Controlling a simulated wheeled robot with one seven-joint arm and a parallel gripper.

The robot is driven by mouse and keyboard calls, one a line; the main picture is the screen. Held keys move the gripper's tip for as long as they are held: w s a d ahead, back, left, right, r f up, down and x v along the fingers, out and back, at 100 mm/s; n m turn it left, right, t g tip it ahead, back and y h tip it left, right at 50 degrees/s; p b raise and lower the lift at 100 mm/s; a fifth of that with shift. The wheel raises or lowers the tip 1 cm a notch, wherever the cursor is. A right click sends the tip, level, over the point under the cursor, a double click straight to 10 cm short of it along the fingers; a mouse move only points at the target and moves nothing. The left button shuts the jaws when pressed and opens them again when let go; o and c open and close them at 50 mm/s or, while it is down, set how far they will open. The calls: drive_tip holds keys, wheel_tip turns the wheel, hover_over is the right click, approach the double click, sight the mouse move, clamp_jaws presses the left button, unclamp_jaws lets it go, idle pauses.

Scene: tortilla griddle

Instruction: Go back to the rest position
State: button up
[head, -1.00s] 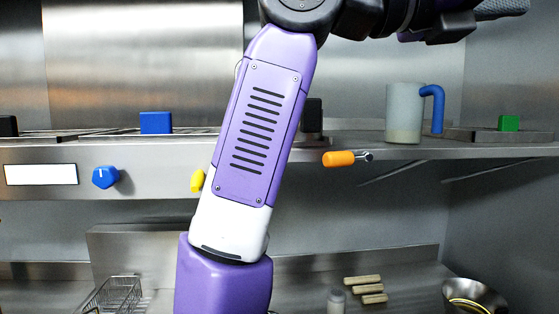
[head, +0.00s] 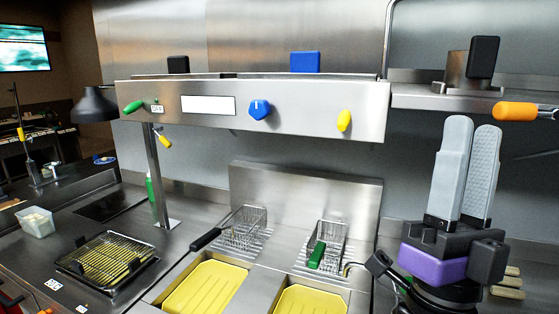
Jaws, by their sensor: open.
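My gripper (head: 466,125) is at the right of the head view, pointing up. Its two grey fingers stand apart with a gap between them and nothing in it. The purple and black wrist is below the fingers. The rest of my arm is mostly out of the frame. The gripper appears in front of the steel back wall, below the shelf with the orange handle (head: 515,111); I cannot tell how far it is from them.
A steel unit with a blue knob (head: 260,110) and a yellow knob (head: 344,120) spans the top. Below are fryer baskets (head: 243,229) and yellow-filled vats (head: 205,288). A wire rack tray (head: 107,262) sits on the left counter. A heat lamp (head: 95,104) hangs at left.

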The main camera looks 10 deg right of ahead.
drive_tip(key=s+a+f+n+g+y+b, duration=0.1)
drive_tip(key=s+a+f+n+g+y, duration=0.1)
drive_tip(key=f+n+y, duration=0.95)
drive_tip(key=s+a+f+n+g+y, duration=0.25)
drive_tip(key=f+n+y, duration=0.4)
drive_tip(key=f, duration=1.05)
drive_tip(key=s+f+m+g+b, duration=0.1)
drive_tip(key=s+f+g, duration=0.6)
drive_tip(key=s+f, duration=1)
drive_tip(key=s+d, duration=0.1)
drive_tip(key=s, duration=0.2)
drive_tip(key=shift+s+f+y+b, duration=0.3)
drive_tip(key=shift+f+b, duration=0.1)
